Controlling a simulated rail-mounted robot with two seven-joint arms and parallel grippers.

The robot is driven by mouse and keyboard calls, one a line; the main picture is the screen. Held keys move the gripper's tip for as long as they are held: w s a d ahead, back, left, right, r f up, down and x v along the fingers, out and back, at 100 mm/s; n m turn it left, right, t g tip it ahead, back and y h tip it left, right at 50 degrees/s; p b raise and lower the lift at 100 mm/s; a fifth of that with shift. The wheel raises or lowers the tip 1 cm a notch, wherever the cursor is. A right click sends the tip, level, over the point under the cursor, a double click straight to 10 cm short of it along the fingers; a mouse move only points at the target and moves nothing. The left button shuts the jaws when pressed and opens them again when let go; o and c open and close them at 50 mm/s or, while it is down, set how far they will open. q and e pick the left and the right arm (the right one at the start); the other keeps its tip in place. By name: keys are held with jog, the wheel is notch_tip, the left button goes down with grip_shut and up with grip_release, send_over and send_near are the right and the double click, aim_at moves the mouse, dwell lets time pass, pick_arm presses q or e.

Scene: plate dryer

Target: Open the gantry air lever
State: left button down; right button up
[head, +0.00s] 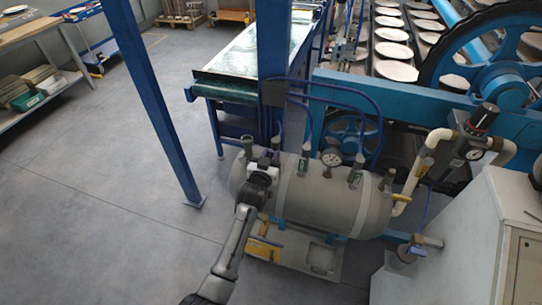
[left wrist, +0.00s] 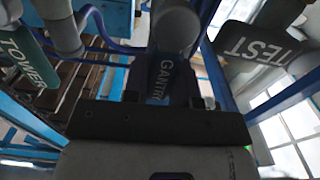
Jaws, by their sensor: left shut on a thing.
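The gantry air lever (left wrist: 165,80), dark with the word GANTRY on it, stands in the middle of the left wrist view, right in front of my gripper. My left gripper (head: 262,168) is at the left end of the grey air tank (head: 335,200) in the head view. It also shows in the left wrist view (left wrist: 168,102), shut on the gantry lever. In the head view the gripper mostly hides that lever. My right gripper is not in view.
A round gauge (head: 331,157) and other valves stand along the tank top. A blue post (head: 150,95) rises left of my arm. A blue pipe frame (head: 340,84) is behind the tank, and a pale cabinet (head: 455,250) is at the right.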

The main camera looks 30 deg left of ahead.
pick_arm(q)
jog(key=c, duration=0.9)
grip_release()
jog(key=p+v, duration=0.2)
jog(key=v, duration=1.2)
jog(key=shift+w, duration=0.1)
